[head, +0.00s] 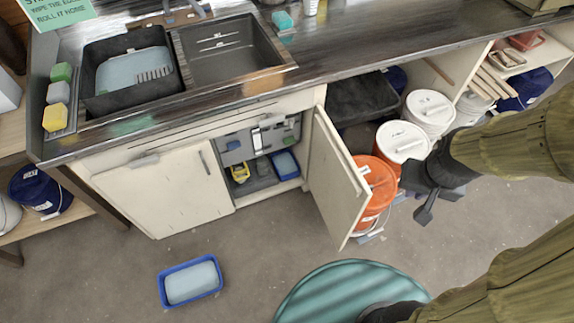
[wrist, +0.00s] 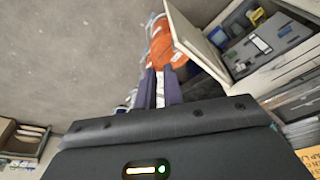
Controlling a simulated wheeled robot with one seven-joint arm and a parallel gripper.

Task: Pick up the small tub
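Two blue tubs are in the head view, and I cannot tell which is the small tub. One blue tub (head: 162,291) with a pale blue-white inside stands alone on the floor in front of the sink cabinet. Another blue tub (head: 286,163) is inside the open cabinet, right of a yellow item (head: 240,173). My gripper (head: 416,197) is beside the orange bucket, to the right of the open cabinet door and well away from both tubs. In the wrist view its two fingers (wrist: 160,88) stand apart with a narrow gap, and I see nothing held.
The open cabinet door (head: 335,175) juts out between my gripper and the cabinet. An orange bucket (head: 378,180) and white lidded buckets (head: 402,140) stand right of it. A green round top (head: 345,295) is at the front. The floor around the floor tub is clear.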

